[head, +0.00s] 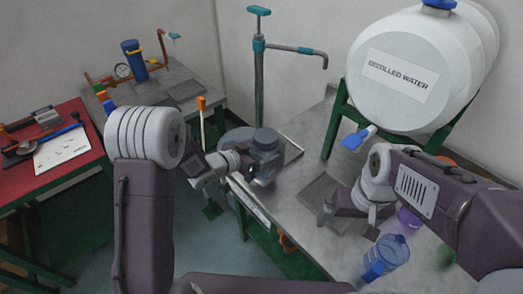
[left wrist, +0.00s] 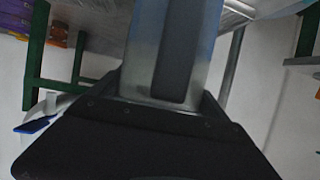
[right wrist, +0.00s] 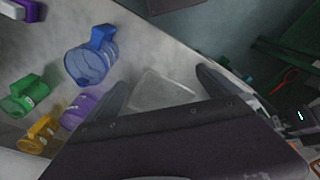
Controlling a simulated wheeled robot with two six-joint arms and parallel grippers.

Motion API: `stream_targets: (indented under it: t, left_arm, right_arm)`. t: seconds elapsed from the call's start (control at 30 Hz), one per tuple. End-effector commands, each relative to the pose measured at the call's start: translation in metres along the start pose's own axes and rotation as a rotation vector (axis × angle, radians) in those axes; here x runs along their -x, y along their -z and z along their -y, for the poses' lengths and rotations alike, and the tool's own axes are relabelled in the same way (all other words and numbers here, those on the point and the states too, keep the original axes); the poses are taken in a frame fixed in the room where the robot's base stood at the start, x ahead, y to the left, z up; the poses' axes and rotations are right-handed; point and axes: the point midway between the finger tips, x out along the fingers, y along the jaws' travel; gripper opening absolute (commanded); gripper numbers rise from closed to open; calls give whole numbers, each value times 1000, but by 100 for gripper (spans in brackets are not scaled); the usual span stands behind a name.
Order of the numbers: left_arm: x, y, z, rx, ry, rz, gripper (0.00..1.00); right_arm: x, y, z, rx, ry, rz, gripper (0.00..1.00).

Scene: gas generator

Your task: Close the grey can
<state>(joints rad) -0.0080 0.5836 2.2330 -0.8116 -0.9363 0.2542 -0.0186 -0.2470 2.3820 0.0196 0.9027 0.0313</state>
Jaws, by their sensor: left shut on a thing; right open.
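A dark grey cylindrical piece (head: 266,138) stands up at the left end of the metal table, with wider grey metal parts (head: 236,139) behind and around it. I cannot tell can from lid there. My left gripper (head: 250,167) reaches this grey piece from the left and is shut on it. The left wrist view shows a grey metal surface with a dark strip (left wrist: 176,50) close up, hiding the contact. My right gripper (head: 327,211) is open and empty above the table; its spread fingers show in the right wrist view (right wrist: 164,85).
A flat square plate (head: 324,190) lies mid-table. A white distilled water tank (head: 415,65) and a teal-handled pipe (head: 259,75) stand behind.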

Motion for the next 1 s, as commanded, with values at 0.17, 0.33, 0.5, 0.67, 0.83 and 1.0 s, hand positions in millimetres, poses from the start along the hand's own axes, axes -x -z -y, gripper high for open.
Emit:
stream_targets:
  t: [0.17, 0.33, 0.5, 0.67, 0.83, 1.0]
  left_arm:
    - [0, 3, 0, -2, 1, -7, 0]
    - [0, 3, 0, -2, 1, -7, 0]
    - [0, 3, 1, -2, 1, -8, 0]
    - [0, 3, 0, -2, 1, -8, 0]
    - [0, 3, 0, -2, 1, -8, 0]
    - [0, 3, 1, -2, 1, -8, 0]
  right_arm:
    - [24, 1, 0, 0, 0, -2, 100]
    - [31, 0, 0, 0, 0, 1, 100]
    - [31, 0, 0, 0, 0, 1, 100]
    - [30, 13, 0, 2, 2, -54, 100]
    - [-15, 39, 1, 2, 7, -161, 100]
    - [-76, 13, 0, 0, 2, -63, 100]
